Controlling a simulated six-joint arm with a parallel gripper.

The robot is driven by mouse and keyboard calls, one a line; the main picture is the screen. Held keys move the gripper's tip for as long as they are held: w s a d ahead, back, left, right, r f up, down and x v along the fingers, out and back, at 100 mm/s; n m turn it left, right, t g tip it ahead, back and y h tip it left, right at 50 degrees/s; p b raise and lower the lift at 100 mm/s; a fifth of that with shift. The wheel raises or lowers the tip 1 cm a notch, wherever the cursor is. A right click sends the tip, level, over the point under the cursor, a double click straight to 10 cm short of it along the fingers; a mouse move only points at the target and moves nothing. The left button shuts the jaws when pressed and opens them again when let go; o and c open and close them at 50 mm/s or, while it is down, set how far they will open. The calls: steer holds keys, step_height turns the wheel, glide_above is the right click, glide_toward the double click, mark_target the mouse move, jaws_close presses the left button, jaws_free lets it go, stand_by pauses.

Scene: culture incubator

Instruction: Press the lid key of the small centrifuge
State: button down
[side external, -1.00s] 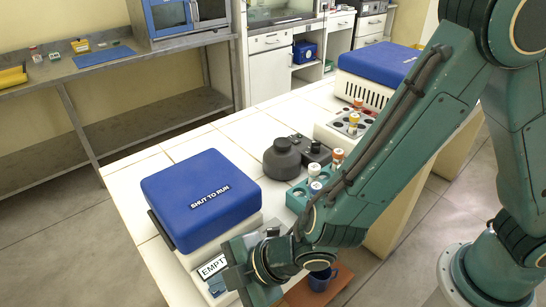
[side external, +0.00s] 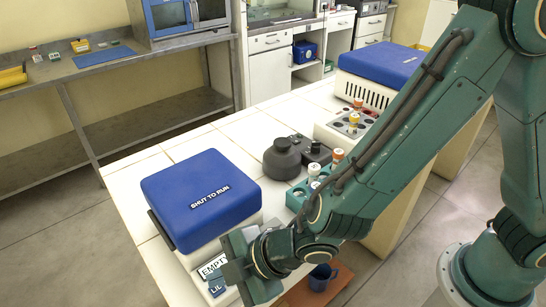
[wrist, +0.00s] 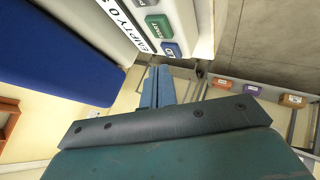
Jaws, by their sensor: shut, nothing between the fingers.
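The small centrifuge has a blue lid (side external: 200,195) marked SHUT TO RUN, which looks closed, on a pale body. Its front panel carries a white label beginning EMPTY (side external: 213,266) and a blue lid key (side external: 217,291). In the wrist view the lid key (wrist: 172,49) is the lowest of the panel keys, beside the green START key (wrist: 158,25). My gripper (wrist: 158,72) is shut and empty, its fingertips close to the lid key in the picture; contact cannot be told. In the side view my gripper (side external: 217,277) is in front of the panel and hides part of it.
A dark round device (side external: 283,160) and a green rack (side external: 298,195) with vials stand right of the centrifuge. A blue mug (side external: 320,277) is on a brown mat below my forearm. Another blue-lidded machine (side external: 380,62) stands at the back. Bench between them is partly clear.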

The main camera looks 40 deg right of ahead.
mark_target(223, 289)
steer(key=shift+r, duration=2.45)
steer(key=d+r+m+h, duration=0.2)
steer(key=d+r+m, duration=0.35)
steer(key=d, duration=0.55)
steer(key=d+r+m+h, duration=0.2)
steer(key=d+r+m, duration=0.3)
steer(key=d, duration=0.6)
steer(key=s+d+r+m+h, duration=0.1)
steer(key=s+d+r+m, duration=0.1)
steer(key=s+d, duration=0.5)
steer(key=s+d+r+m+g+h, duration=0.1)
steer(key=s+d+r+m, duration=0.2)
steer(key=s+d+m, duration=0.2)
steer(key=shift+s+d, duration=0.9)
steer(key=shift+s, duration=0.25)
